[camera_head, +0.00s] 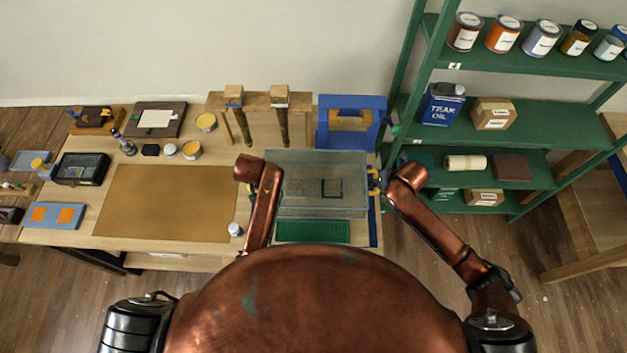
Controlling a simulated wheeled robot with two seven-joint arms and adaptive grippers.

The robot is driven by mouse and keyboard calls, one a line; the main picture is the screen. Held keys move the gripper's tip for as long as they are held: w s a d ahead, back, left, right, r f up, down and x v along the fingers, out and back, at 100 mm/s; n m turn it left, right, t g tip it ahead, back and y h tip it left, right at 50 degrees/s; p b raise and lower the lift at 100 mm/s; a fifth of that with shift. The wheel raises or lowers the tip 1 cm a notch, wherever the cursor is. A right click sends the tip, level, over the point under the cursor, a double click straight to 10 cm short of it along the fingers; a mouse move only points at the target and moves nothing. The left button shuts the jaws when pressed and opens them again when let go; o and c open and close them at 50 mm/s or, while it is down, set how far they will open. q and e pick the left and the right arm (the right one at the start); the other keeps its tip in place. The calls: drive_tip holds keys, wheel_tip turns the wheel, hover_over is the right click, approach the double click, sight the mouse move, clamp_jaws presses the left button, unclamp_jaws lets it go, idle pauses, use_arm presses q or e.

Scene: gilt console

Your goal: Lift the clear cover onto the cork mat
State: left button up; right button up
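The clear cover (345,205) is a see-through box on the right part of the bench, with a small dark square showing through it. The cork mat (150,212) lies flat and bare to its left. My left gripper (257,189) is at the cover's left side and my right gripper (375,181) is at its right side. Both are small and partly hidden by my arm links, so I cannot tell whether their fingers are closed on the cover. I cannot tell whether the cover's bottom edge touches the bench.
A green tray (313,231) lies in front of the cover. A blue frame (350,108) and a wooden rack (260,101) stand behind. A white jar (235,229) stands at the mat's front right edge. Yellow-topped tins (191,150) stand behind the mat. Green shelves (520,130) rise at right.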

use_arm(q)
drive_tip(key=shift+w+f, duration=0.1)
drive_tip(key=shift+f, duration=0.1)
use_arm(e)
drive_tip(key=shift+w+f, duration=0.1)
drive_tip(key=shift+f, duration=0.1)
use_arm(q)
drive_tip(key=shift+c, duration=0.5)
use_arm(e)
drive_tip(key=shift+c, duration=0.7)
use_arm(q)
drive_tip(key=c, duration=0.3)
use_arm(e)
drive_tip(key=c, duration=0.3)
use_arm(q)
clamp_jaws()
use_arm(e)
clamp_jaws()
